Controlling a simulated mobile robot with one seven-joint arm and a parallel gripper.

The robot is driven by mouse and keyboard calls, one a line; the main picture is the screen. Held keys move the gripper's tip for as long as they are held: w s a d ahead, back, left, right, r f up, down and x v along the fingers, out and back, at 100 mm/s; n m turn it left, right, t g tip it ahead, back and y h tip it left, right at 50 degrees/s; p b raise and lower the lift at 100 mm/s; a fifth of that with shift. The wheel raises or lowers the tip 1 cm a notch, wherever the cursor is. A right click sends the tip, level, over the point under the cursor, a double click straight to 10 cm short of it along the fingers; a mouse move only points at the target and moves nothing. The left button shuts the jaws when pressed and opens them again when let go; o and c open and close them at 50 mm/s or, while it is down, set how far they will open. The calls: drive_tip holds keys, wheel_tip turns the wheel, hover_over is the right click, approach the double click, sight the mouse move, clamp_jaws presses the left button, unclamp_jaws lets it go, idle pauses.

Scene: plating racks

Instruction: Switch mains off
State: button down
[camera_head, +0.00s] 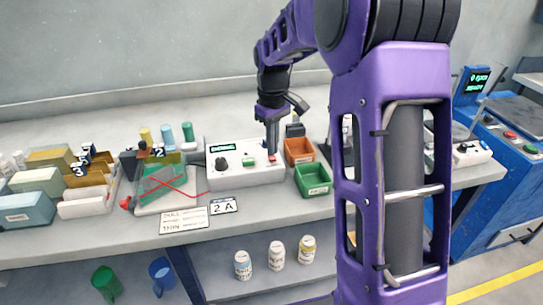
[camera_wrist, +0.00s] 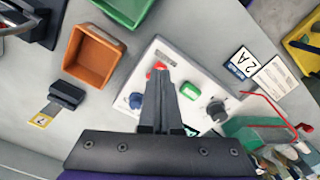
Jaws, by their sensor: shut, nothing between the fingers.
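A white power supply box (camera_head: 240,176) stands on the bench, with a lit green display (camera_head: 221,148), a dark knob (camera_head: 221,165), a green button (camera_head: 249,162) and a small red control (camera_head: 272,159) at its right end. My gripper (camera_head: 271,150) points down over that right end, its fingers shut and empty. In the wrist view the fingertips (camera_wrist: 161,76) lie close to the red control (camera_wrist: 157,66); they partly cover it, and I cannot tell whether they touch. The green button (camera_wrist: 190,91) and a blue part (camera_wrist: 137,100) show on either side of the fingers.
An orange bin (camera_head: 299,151) and a green bin (camera_head: 312,179) stand right of the box. A tray with a green plate and red lead (camera_head: 164,186) is at its left. A "2 A" card (camera_head: 223,206) lies in front. Several open boxes (camera_head: 86,190) stand far left.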

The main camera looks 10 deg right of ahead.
sight(273, 159)
drive_tip(key=shift+f+b, duration=0.4)
drive_tip(key=shift+f, duration=0.4)
drive_tip(key=shift+r, duration=0.1)
wheel_tip(273, 159, up, 7)
drive_tip(key=p, duration=0.6)
idle(0.4)
idle(0.4)
